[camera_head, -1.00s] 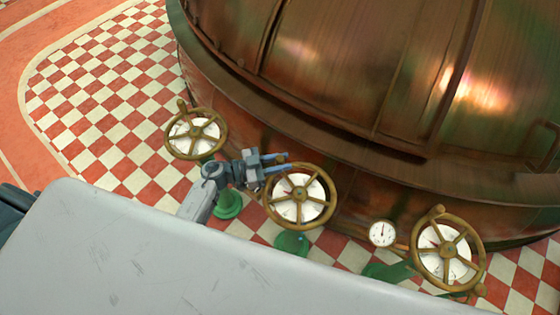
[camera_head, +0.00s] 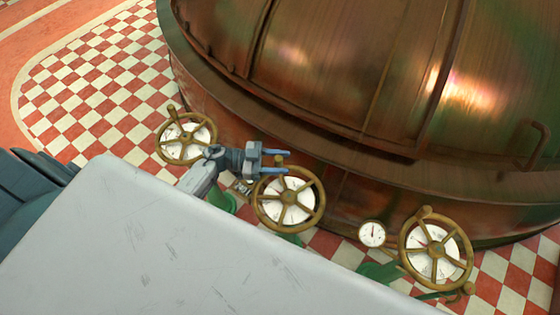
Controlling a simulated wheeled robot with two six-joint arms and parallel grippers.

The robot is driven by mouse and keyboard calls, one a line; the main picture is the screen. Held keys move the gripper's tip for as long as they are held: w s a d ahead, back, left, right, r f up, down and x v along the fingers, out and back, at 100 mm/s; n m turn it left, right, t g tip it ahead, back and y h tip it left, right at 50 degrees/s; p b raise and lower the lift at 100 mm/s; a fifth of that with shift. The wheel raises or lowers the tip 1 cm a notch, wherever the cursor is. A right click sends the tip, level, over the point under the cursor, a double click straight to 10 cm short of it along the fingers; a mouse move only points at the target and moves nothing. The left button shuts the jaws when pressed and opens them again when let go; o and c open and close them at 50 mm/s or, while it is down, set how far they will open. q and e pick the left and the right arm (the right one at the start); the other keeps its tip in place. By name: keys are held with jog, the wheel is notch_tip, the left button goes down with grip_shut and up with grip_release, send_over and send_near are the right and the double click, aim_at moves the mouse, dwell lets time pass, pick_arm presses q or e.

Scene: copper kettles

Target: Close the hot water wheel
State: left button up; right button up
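Three brass hand wheels with white dial faces stand on green posts in front of the copper kettle: a left wheel (camera_head: 186,138), a middle wheel (camera_head: 289,199) and a right wheel (camera_head: 436,250). I cannot read which one is the hot water wheel. My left gripper (camera_head: 286,161) has its two blue fingers parted, with a gap between them. The fingers are at the upper rim of the middle wheel in the picture; I cannot tell whether they touch it. My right gripper is not in view.
The large copper kettle (camera_head: 330,70) fills the back and right. A small round gauge (camera_head: 372,234) sits between the middle and right wheels. A pale grey surface covers the lower left. Checkered floor (camera_head: 95,90) lies open at the left.

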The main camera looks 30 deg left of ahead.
aim_at(279, 158)
pick_arm(q)
jog(key=shift+r, duration=0.5)
notch_tip(279, 158, up, 3)
jog(key=shift+s+f, duration=0.15)
jog(key=shift+f, duration=0.05)
jog(key=s+d, duration=0.3)
jog(key=s, duration=0.4)
jog(key=s+d+r, duration=0.1)
jog(key=s+d, duration=0.2)
jog(key=s, duration=0.4)
jog(key=shift+s+d+r+b, duration=0.15)
jog(key=shift+d+b, duration=0.05)
jog(key=shift+b, duration=0.25)
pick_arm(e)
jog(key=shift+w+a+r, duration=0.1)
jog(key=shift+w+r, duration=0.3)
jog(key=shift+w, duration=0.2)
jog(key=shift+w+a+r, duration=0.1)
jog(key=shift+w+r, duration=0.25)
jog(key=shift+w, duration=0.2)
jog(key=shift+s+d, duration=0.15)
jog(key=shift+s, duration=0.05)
